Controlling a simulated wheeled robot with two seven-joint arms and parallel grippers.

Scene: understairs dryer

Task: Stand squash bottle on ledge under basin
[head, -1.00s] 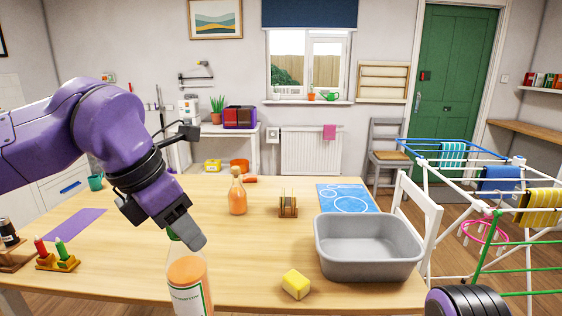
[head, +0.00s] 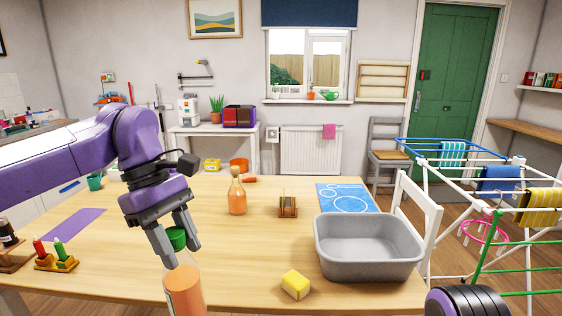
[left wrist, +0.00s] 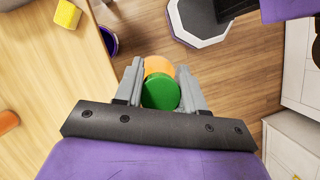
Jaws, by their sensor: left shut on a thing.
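The squash bottle (head: 184,290) is clear with orange liquid and a green cap (head: 176,238). My left gripper (head: 180,250) is shut on it near the cap, with a finger on each side. The bottle leans slightly in the head view, and its bottom is cut off by the frame. In the left wrist view the green cap (left wrist: 160,92) sits between the fingers, with wooden floor behind it. A grey basin (head: 368,262) stands on the table at the right. I cannot make out a ledge under it. My right gripper is not in view.
On the table (head: 240,265) are a yellow sponge (head: 296,284), a corked orange bottle (head: 237,195), a wooden rack (head: 288,205) and coloured pegs on a stand (head: 56,260). A white chair (head: 418,205) and a drying rack (head: 500,200) stand to the right. The table's middle is clear.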

